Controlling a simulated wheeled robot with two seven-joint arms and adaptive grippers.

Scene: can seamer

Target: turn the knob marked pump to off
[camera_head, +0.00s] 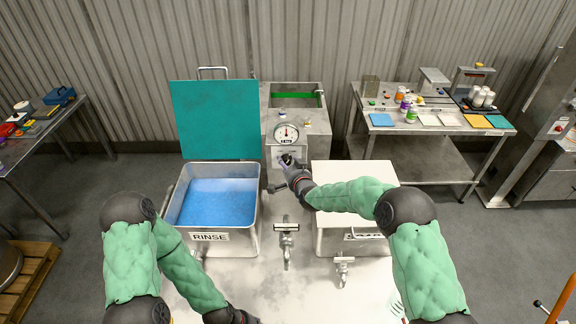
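A metal unit with a round dial gauge (286,132) stands at the back middle of the steel bench. A pale panel (276,152) is on its front, below the gauge. My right gripper (289,162) is at this panel, small and dark against it. It covers the spot where a knob could be, so I cannot make out the pump knob, its marking or its setting. I cannot tell whether the fingers are shut or touching anything. My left gripper (248,319) is low at the bottom edge, partly cut off, far from the panel.
An open basin marked RINSE (209,237) holds blue liquid, its teal lid (217,120) raised. A closed pale-lidded basin (352,176) stands to the right. Taps (286,240) stick out at the front. Side tables (430,150) hold bottles and trays.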

